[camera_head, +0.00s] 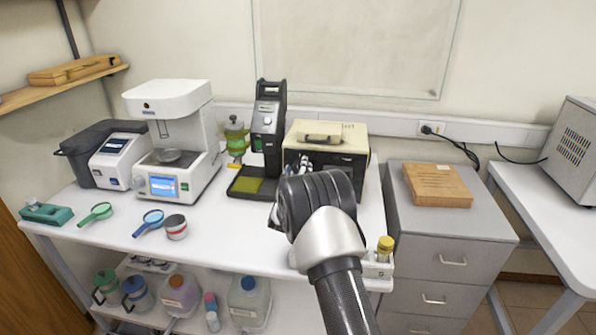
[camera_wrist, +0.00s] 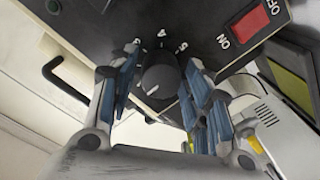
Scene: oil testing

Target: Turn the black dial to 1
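The black dial (camera_wrist: 160,77) shows in the wrist view as a round knob on the dark front panel (camera_wrist: 110,28) of a device, with pale markings around it. In the head view the device is the beige-topped box (camera_head: 352,139), and my arm hides its dial. My gripper (camera_wrist: 163,98) has its blue-padded fingers apart, one on each side of the dial. I cannot tell whether either finger touches it. A red ON/OFF switch (camera_wrist: 250,22) sits on the same panel to the right.
A black upright instrument (camera_head: 268,115) stands left of the box, and a white machine (camera_head: 175,110) farther left. A yellow-capped bottle (camera_head: 385,246) stands at the table's right front. Magnifiers and a small tin (camera_head: 176,228) lie at the front left. The table's front middle is clear.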

